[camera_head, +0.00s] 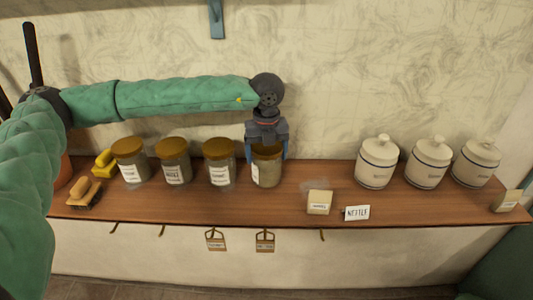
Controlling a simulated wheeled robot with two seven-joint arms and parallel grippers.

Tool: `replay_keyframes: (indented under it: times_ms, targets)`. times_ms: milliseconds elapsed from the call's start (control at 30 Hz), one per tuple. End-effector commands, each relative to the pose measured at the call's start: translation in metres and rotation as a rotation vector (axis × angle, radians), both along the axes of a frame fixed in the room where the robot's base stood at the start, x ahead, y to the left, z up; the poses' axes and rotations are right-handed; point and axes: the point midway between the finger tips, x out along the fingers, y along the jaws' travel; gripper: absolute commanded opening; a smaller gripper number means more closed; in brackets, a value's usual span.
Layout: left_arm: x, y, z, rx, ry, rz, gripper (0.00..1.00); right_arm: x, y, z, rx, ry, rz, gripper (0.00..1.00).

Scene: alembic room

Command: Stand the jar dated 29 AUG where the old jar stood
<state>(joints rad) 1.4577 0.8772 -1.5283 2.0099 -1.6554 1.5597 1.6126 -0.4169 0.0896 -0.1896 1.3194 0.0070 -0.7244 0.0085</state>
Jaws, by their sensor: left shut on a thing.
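My left gripper (267,152) points down and is shut on a glass jar (267,173) with a brown lid, at the right end of a row of jars. The jar is upright, with its base at or very near the wooden shelf; I cannot tell if it touches. Its pale label faces left and is too small to read. Three similar jars stand to its left: one (219,170), one (173,168) and one (130,167) farthest left. I cannot read a date on any of them. My right gripper is not in view.
Three white lidded canisters (376,166) stand at the right. A small box (319,203) and a NETTLE card (357,213) lie near the front edge of the shelf (290,205). A brush (80,189) and yellow object (104,162) lie at the left. Tags (265,242) hang below.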

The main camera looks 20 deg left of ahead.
Motion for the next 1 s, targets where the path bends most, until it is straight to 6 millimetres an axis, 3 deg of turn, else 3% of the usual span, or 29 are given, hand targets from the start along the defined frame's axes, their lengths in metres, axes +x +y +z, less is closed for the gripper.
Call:
replay_keyframes:
  times_ms: [33, 67, 167, 633, 767, 1000]
  targets:
    - [0.0, 0.0, 0.0, -0.001, 0.0, 0.0, 0.47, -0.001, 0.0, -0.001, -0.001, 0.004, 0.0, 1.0]
    - [0.0, 0.0, -0.001, 0.0, 0.0, 0.0, 0.82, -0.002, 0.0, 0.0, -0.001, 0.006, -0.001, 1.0]
    - [0.0, 0.0, 0.0, 0.0, 0.0, 0.0, 1.0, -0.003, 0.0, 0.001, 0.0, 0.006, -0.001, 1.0]
    - [0.0, 0.0, 0.003, 0.0, 0.0, 0.0, 1.0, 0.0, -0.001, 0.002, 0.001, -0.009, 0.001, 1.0]
    - [0.0, 0.0, 0.009, -0.002, -0.001, 0.0, 1.0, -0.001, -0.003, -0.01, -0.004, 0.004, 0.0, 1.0]
    - [0.0, 0.0, 0.031, -0.001, -0.002, 0.0, 1.0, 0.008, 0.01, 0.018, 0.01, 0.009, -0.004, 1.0]
